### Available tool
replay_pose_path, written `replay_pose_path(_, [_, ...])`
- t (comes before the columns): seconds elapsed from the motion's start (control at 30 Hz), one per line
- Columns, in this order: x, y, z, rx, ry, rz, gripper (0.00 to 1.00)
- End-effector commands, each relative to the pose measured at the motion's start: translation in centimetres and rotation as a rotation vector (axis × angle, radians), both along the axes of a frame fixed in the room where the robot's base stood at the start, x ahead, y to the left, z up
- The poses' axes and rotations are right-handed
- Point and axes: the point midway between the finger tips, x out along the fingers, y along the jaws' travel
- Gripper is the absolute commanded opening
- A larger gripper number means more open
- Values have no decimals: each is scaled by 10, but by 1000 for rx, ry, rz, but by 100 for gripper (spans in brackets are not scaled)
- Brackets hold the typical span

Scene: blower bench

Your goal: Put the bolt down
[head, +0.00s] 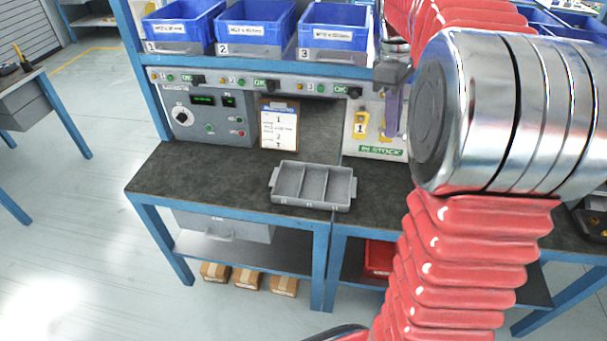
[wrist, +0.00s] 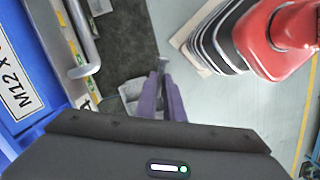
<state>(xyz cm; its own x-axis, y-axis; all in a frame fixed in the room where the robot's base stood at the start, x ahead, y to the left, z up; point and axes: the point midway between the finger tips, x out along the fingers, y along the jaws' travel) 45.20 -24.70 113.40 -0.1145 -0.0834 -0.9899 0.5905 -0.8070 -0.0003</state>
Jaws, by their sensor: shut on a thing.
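My gripper (head: 391,131) shows in the head view at the right of the bench, in front of the yellow-tagged panel, with its purple fingers pointing down. In the wrist view its fingers (wrist: 164,76) are closed together at the tips. A small grey piece, the bolt (wrist: 165,60), shows at the fingertips; its shape is hard to make out. In the head view the bolt cannot be made out. A grey tray (head: 272,200) with three compartments sits on the dark bench top (head: 180,180), left of and below my gripper. Its compartments look empty.
Three numbered blue bins (head: 335,28) stand on the shelf above the bench. A control panel (head: 215,120) and a clipboard (head: 279,128) are at the back. My arm hides much of the bench's right side. The bench top left of the tray is clear.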

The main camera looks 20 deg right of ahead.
Motion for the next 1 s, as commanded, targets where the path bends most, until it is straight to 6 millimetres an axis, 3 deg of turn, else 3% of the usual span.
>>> replay_pose_path(0.2, [50,56,-57,3,5,-147,0])
replay_pose_path(0.5, [97,147,-137,2,8,-374,0])
replay_pose_path(0.7, [112,210,-189,0,9,-527,0])
replay_pose_path(0.8, [115,232,-206,-1,9,-584,0])
replay_pose_path(1.0, [116,247,-219,-3,8,-633,0])
